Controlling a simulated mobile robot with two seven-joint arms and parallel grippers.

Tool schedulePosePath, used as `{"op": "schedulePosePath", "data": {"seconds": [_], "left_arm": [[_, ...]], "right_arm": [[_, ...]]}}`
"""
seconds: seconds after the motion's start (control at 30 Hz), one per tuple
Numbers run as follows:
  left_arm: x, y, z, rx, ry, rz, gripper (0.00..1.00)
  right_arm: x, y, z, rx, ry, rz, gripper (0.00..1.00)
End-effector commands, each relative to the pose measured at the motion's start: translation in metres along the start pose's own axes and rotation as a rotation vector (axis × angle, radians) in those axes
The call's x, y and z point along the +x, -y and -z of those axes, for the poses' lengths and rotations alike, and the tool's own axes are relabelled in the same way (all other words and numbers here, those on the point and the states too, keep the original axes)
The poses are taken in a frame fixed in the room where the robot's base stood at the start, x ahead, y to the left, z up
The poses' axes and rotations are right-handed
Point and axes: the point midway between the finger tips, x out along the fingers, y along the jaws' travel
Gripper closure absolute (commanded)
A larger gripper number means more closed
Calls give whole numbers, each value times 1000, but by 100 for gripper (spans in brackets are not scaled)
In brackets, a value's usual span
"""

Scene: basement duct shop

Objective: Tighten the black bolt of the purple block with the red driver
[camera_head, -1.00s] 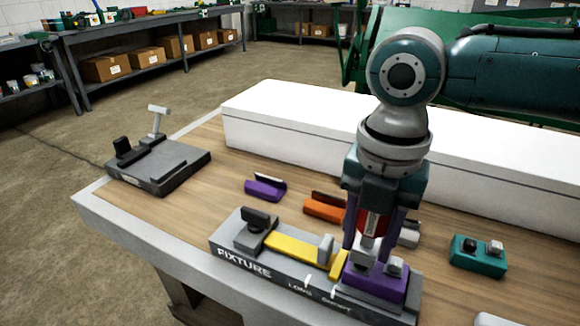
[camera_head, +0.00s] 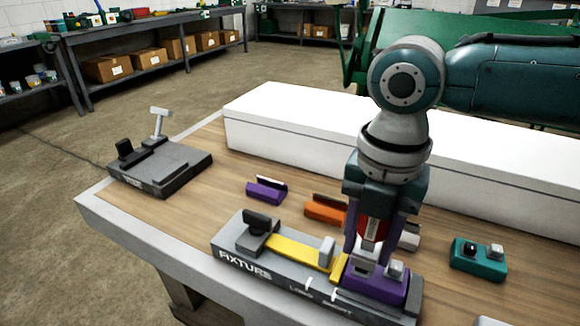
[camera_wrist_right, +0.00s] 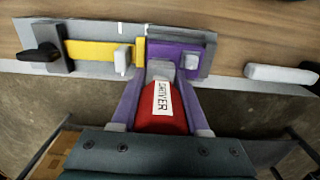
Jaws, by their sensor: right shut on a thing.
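My right gripper (camera_head: 375,238) points down and is shut on the red driver (camera_head: 372,229). In the right wrist view the driver (camera_wrist_right: 163,108), labelled DRIVER, sits between the gripper's purple fingers. The driver's grey lower end is over the purple block (camera_head: 388,290), which sits at the right end of the dark grey fixture (camera_head: 270,278). The purple block (camera_wrist_right: 185,58) also shows in the right wrist view, with a light grey knob on its right part. The black bolt is hidden; I cannot tell whether the driver touches it. My left gripper is not in view.
A yellow bar (camera_head: 298,252) lies along the fixture beside the purple block. Behind are a small purple bracket (camera_head: 265,192), an orange piece (camera_head: 323,209) and a long white box (camera_head: 300,130). A teal block (camera_head: 478,260) stands right, a dark clamp base (camera_head: 160,165) left.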

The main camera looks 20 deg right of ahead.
Motion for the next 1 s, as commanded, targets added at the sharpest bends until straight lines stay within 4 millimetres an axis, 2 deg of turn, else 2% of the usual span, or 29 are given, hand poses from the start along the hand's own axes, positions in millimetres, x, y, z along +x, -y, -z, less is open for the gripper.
{"op": "schedulePosePath", "data": {"seconds": [1.0], "left_arm": [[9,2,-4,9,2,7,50]], "right_arm": [[16,0,0,0,0,0,100]]}}
